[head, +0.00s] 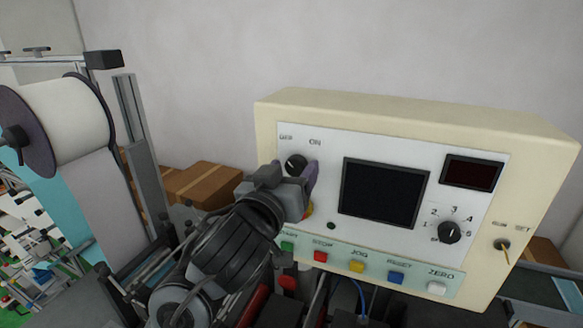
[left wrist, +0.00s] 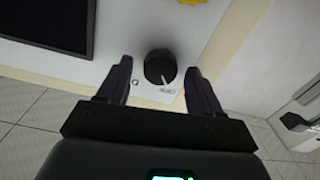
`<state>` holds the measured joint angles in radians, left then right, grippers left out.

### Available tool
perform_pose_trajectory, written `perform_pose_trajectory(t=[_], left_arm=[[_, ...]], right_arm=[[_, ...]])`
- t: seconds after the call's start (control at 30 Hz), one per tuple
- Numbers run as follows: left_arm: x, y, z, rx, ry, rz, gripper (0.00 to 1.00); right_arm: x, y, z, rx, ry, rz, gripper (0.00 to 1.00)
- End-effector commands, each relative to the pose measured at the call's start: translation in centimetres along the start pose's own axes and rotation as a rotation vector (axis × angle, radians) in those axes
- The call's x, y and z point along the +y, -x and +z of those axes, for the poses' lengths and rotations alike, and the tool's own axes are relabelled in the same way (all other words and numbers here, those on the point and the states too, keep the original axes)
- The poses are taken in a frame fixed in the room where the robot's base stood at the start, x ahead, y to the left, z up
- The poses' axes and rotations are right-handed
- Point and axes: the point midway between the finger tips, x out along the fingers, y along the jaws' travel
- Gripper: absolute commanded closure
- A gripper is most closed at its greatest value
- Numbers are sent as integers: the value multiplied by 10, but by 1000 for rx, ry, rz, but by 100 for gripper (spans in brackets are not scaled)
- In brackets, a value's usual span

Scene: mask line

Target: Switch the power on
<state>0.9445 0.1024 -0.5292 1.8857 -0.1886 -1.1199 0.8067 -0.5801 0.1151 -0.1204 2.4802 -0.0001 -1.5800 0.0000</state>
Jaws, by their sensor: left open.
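The power knob (head: 296,160) is a black round knob at the upper left of the cream control box (head: 420,115), below the printed OFF and ON labels. In the left wrist view the knob (left wrist: 160,66) sits between my open fingers, with a gap on each side. Its white pointer line aims at the nearby printed label, which appears to be OFF. My left gripper (head: 296,172) is in front of the panel with its dark purple fingers toward the knob; it also shows in the left wrist view (left wrist: 160,82). My right gripper is not in view.
A dark screen (head: 382,193) is right of the knob. A row of coloured buttons with a red one (head: 320,256) runs below. A numbered dial (head: 449,232) and a key switch (head: 502,245) are further right. A white roll (head: 70,118) stands at left.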

Motion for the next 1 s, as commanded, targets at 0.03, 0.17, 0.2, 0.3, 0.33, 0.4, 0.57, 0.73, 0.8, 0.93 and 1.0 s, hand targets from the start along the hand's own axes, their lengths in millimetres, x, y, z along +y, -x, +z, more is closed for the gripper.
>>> perform_pose_trajectory(t=[0.03,0.17,0.2,0.3,0.33,0.4,0.57,0.73,0.8,0.93,1.0], left_arm=[[0,-2,-1,1,-1,0,35],[0,-4,0,1,0,0,35],[0,-4,0,1,0,0,35],[0,-4,0,1,0,0,35],[0,-4,0,1,0,0,35],[0,-4,0,1,1,0,43],[0,-4,0,1,1,0,67],[0,-4,0,0,1,0,91],[0,-4,0,0,0,0,91],[0,-4,0,1,-13,0,91],[0,-4,0,1,-29,0,91]], right_arm=[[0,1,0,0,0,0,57],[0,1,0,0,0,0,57],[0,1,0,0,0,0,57],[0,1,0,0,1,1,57],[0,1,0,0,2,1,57],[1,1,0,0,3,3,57],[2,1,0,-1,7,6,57],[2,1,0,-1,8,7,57],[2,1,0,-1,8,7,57],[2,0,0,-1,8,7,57],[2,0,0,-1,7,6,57]])
